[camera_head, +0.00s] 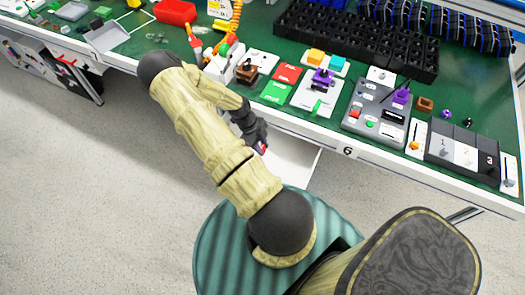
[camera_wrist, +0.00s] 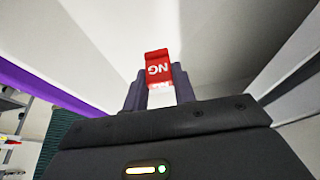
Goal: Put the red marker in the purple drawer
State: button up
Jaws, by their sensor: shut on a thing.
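My gripper (camera_wrist: 160,92) is shut on the red marker (camera_wrist: 157,68), a red piece with white lettering and a white lower part, held upright between the dark fingers in the wrist view. In the head view my gripper (camera_head: 262,146) is below the table's front edge, and only a speck of red shows at its tip. A purple strip (camera_wrist: 40,84) runs along the left of the wrist view beside pale walls; it looks like part of the purple drawer. In the head view an open white drawer (camera_head: 295,160) sticks out under the table, partly hidden by my arm.
The green table (camera_head: 330,125) carries a grey panel with buttons (camera_head: 378,115), numbered switches (camera_head: 462,152), red and green cards and a black bin grid (camera_head: 355,40). A label 6 (camera_head: 347,152) is on its front edge. The floor at left (camera_head: 90,200) is clear.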

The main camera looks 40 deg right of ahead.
jog(key=shift+f, duration=0.4)
jog(key=shift+f, duration=0.15)
jog(key=shift+f, duration=1.75)
jog(key=shift+f, duration=0.2)
jog(key=o, duration=1)
jog(key=shift+r, duration=0.1)
jog(key=shift+o, duration=0.2)
jog(key=v, duration=1.2)
